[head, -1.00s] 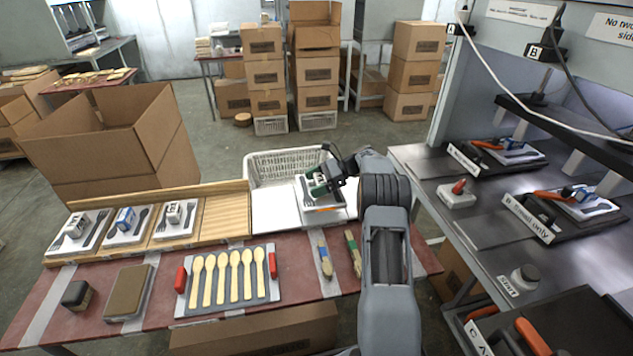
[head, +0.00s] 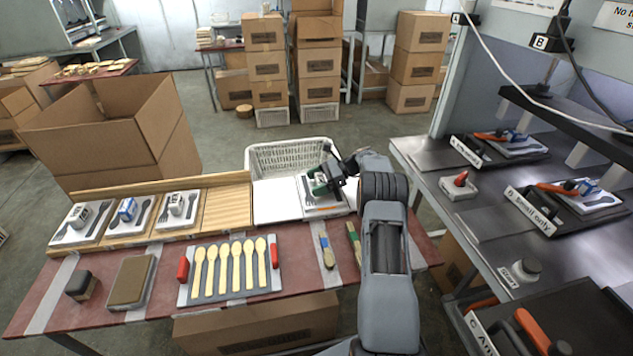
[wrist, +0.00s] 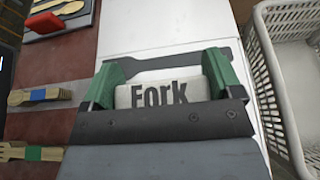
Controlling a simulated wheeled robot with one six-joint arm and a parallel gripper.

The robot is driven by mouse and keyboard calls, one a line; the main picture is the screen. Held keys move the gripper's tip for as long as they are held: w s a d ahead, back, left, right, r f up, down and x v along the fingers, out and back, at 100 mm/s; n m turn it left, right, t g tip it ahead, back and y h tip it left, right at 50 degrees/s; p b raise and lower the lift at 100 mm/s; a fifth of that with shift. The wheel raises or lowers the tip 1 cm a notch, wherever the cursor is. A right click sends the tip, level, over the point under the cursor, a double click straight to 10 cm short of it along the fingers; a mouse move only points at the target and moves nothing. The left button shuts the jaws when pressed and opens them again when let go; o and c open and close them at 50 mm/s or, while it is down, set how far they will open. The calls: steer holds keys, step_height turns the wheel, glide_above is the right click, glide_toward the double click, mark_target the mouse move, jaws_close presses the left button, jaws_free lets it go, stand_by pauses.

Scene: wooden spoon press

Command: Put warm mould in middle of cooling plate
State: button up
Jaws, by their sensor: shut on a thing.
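The warm mould (head: 312,203) is a white slab with a grey fork shape and a raised white block. In the wrist view the block reads "Fork" (wrist: 160,96). My gripper (head: 322,184) is shut on that block, its green fingers (wrist: 165,78) on either side. The mould is over the right part of the white cooling plate (head: 273,202). I cannot tell whether it touches the plate. The plate's left part is bare, and a seam line runs across its surface. My gripper and arm hide part of the mould and plate.
A wooden rack (head: 227,195) left of the plate holds several similar moulds. A white basket (head: 290,152) stands behind the plate. A board of wooden spoons (head: 232,290) and tied bundles (head: 327,252) lie in front. The press bench (head: 470,210) is to the right.

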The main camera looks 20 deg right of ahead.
steer(key=o, duration=1.5)
steer(key=shift+o, duration=0.2)
